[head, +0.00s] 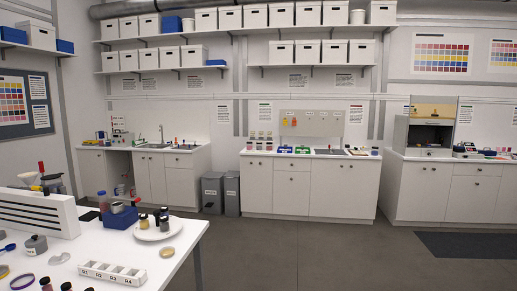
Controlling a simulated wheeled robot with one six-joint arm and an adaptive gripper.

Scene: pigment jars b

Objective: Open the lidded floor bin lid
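Two dark grey floor bins stand side by side against the back wall, between the sink cabinet and the middle cabinet. The left bin (212,195) and the right bin (232,196) each carry a small pale label. Their tops look closed, but they are too small and far off to make out the lids clearly. I cannot tell which one the task names. My gripper is not in view.
A white worktable (180,238) with jars, a round plate (154,232) and a slotted rack (112,273) fills the lower left. The grey floor (310,255) before the bins and middle cabinet (312,187) is clear. A dark mat (470,245) lies at right.

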